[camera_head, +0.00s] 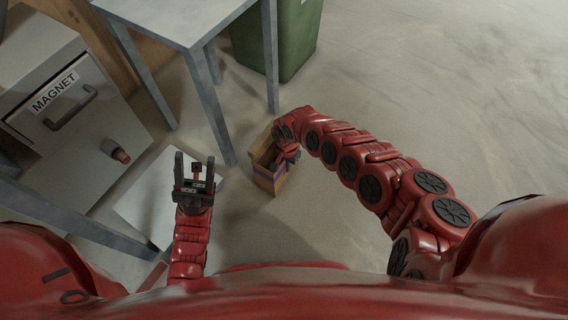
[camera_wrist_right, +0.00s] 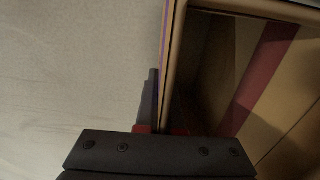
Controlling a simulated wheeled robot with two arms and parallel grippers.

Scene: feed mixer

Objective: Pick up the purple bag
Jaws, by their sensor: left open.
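The purple bag (camera_head: 268,178) is an open-topped tan bag with a purple band, near the middle of the head view. It looks upright, at floor level beside the table leg; I cannot tell whether it touches the floor. My right gripper (camera_wrist_right: 160,100) is at its upper edge, with its fingers close together on the bag's wall (camera_wrist_right: 175,50). One finger shows outside the wall; the other is mostly hidden inside. The right wrist view looks into the bag, with a dark red stripe inside. My left gripper (camera_head: 194,166) is open and empty, left of the bag.
A grey table (camera_head: 180,18) stands behind the bag, its legs close by. A grey cabinet labelled MAGNET (camera_head: 75,125) is at the left. A green bin (camera_head: 298,40) stands at the back. The floor (camera_head: 450,100) to the right is clear.

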